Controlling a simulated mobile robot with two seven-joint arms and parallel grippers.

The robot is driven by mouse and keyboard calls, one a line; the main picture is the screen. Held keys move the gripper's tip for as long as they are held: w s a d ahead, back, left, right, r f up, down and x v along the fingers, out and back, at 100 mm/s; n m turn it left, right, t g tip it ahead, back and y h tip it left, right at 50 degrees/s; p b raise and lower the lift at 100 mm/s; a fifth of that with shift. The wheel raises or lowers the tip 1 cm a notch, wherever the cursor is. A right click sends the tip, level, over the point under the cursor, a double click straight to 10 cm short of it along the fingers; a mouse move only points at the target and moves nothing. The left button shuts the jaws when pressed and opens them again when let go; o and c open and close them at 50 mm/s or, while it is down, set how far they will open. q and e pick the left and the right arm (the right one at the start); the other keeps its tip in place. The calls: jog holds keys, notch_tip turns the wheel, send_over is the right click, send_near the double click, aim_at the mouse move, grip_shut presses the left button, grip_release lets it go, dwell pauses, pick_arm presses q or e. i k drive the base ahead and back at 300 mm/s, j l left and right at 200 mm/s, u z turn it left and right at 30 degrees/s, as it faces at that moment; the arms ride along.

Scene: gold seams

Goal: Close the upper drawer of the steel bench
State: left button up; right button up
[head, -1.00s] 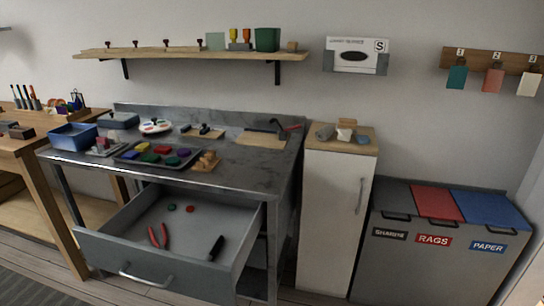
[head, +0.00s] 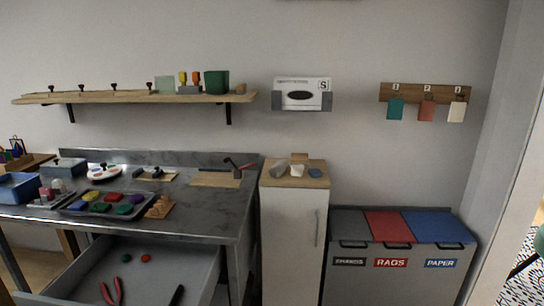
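The steel bench (head: 205,214) stands at the left of the head view. Its upper drawer (head: 206,284) is pulled out, and I see into it from above. Red pliers (head: 111,292), a dark-handled tool (head: 177,295), a green disc (head: 117,258) and a red disc (head: 146,258) lie inside. The drawer's front and handle are mostly cut off by the bottom edge of the picture. Neither of my grippers is in view.
A tray of coloured pieces (head: 72,211) and a wooden board (head: 215,179) lie on the bench top. A narrow white cabinet (head: 290,240) stands close to the bench's right side. Labelled bins (head: 350,285) stand further right. A shelf (head: 130,97) hangs above.

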aim_at(197, 267)
jog(key=u, duration=1.25)
jog(key=l+z, duration=0.65)
jog(key=l, duration=0.2)
jog(key=i, duration=0.05)
